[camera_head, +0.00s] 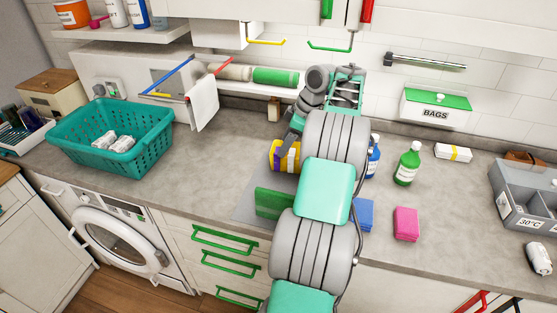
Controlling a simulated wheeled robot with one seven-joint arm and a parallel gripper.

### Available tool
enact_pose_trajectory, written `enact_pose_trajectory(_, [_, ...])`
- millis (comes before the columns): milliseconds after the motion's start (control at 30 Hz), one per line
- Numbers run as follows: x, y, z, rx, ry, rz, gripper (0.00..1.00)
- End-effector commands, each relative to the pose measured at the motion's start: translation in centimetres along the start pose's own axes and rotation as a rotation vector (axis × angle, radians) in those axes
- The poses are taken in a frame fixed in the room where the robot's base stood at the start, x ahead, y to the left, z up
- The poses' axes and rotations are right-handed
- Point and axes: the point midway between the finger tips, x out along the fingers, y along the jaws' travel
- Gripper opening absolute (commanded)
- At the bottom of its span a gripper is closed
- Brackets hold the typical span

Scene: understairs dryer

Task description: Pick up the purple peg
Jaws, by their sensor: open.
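A small cluster of yellow, white and purple stands on the grey worktop behind my arm. Its purple part (275,160) is probably the purple peg, but it is too small to make out clearly. My gripper (292,139) points down close above this cluster, at its right. The jaws are open, but the fingertips are small and partly hidden, and I cannot tell whether they touch the cluster. My arm hides what lies to the right.
A teal basket (76,146) with white items stands at the left. A green bottle (408,164), a partly hidden blue bottle (374,158), a pink sponge (406,224) and a grey divided tray (508,203) are at the right. A white cloth (203,103) hangs behind.

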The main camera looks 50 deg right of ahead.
Motion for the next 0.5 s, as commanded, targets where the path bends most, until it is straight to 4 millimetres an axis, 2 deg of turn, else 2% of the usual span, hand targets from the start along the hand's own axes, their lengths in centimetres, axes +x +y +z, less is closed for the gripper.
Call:
enact_pose_trajectory(400, [6.6, 0.1, 0.4, -0.001, 0.001, -0.002, 0.6])
enact_pose_trajectory(500, [7.4, 0.1, 0.5, 0.0, 0.0, -0.001, 0.6])
